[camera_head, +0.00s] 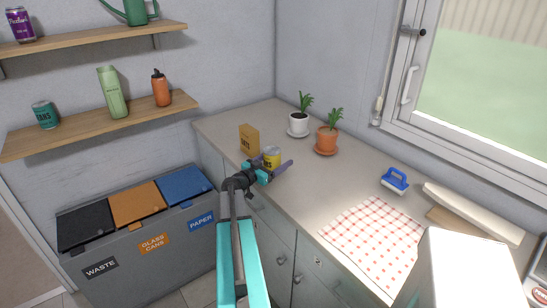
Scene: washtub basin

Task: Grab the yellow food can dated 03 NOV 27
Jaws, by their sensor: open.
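A yellow can (272,156) with a pale top stands upright on the grey counter. Its lower part is partly hidden by my gripper, and no date can be read on it. My gripper (280,168) is at the counter's left part, right at the can.
An orange-yellow box (249,139) stands just left of the can. A white pot (299,123) and a terracotta pot (327,139) with plants stand behind. A checked cloth (372,240) and blue brush (394,181) lie to the right. Bins (135,243) stand left.

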